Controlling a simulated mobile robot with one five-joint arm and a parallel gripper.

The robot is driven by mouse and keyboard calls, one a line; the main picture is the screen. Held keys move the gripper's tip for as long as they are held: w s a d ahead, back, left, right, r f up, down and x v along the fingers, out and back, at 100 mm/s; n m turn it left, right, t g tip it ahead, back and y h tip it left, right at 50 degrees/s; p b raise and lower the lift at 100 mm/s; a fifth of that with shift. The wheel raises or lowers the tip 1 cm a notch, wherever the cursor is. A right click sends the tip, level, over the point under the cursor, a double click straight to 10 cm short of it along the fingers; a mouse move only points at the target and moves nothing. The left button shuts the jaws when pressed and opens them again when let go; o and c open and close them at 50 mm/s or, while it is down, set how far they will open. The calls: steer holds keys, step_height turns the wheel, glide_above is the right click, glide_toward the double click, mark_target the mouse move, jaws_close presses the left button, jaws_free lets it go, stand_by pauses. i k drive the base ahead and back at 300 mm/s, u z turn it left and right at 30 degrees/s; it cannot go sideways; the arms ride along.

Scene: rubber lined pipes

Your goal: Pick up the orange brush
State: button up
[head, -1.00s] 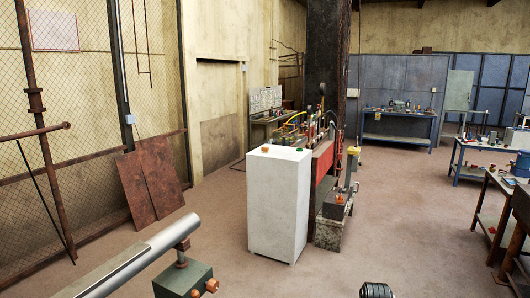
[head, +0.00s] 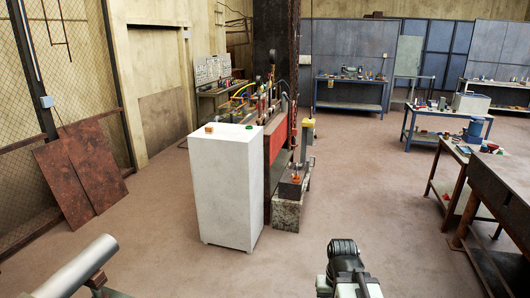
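A small orange-brown object (head: 210,129) lies on top of the white cabinet (head: 222,190), left of centre. It may be the orange brush, but it is too small to tell its shape. A small green object (head: 249,127) lies beside it on the same top. Part of my arm (head: 344,262), dark and white, shows at the bottom, to the right of the cabinet and apart from it. No fingers of my gripper can be made out.
A machine with a red side (head: 277,138) stands right behind the cabinet. A metal pipe (head: 75,272) juts in at the lower left. Workbenches (head: 453,141) stand at the right, with a heavy brown table (head: 497,187) nearer.

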mark_target(208, 130)
steer(key=z, duration=0.05)
steer(key=i, duration=2.15)
steer(key=u, duration=0.6)
steer(key=i, duration=1.7)
steer(key=u, duration=1.45)
steer(key=i, duration=1.15)
steer(key=z, duration=5.65)
steer(key=i, duration=0.9)
steer(key=z, duration=5.7)
